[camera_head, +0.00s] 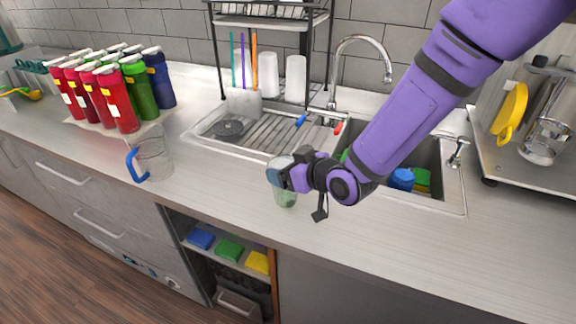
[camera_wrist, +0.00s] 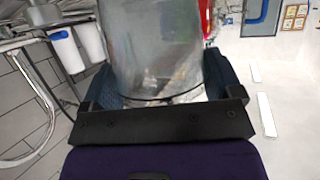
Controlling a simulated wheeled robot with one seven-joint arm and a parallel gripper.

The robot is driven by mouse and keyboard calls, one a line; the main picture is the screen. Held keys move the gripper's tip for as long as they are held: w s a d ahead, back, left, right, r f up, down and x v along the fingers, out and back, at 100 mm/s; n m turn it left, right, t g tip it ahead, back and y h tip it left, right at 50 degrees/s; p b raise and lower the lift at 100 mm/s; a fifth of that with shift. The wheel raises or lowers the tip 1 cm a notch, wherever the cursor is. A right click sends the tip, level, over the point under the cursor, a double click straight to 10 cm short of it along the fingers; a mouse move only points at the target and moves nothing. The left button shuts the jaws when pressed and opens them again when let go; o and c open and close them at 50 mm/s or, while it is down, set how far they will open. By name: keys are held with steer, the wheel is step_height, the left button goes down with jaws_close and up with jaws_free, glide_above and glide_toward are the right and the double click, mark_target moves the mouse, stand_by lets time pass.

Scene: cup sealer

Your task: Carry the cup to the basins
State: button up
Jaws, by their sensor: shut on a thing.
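My gripper (camera_head: 287,176) is shut on a clear cup (camera_head: 286,196). In the head view the cup sits low in the jaws above the counter's front part, just in front of the sink; I cannot tell whether it touches the counter. In the wrist view the clear cup (camera_wrist: 157,45) fills the space between my gripper's fingers (camera_wrist: 160,85). The left basin (camera_head: 247,128) has a ribbed drainboard and a dark drain. The right basin (camera_head: 425,155) is deeper and partly hidden by my arm.
A clear pitcher with a blue handle (camera_head: 151,160) stands at the left. Several coloured bottles (camera_head: 115,88) stand behind it. A faucet (camera_head: 362,42) and a dish rack (camera_head: 268,18) are behind the basins. A metal-topped machine (camera_head: 530,130) is at the right.

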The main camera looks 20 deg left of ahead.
steer(key=o, duration=1.4)
steer(key=shift+f, duration=0.1)
steer(key=v, duration=1.2)
steer(key=shift+r, duration=0.25)
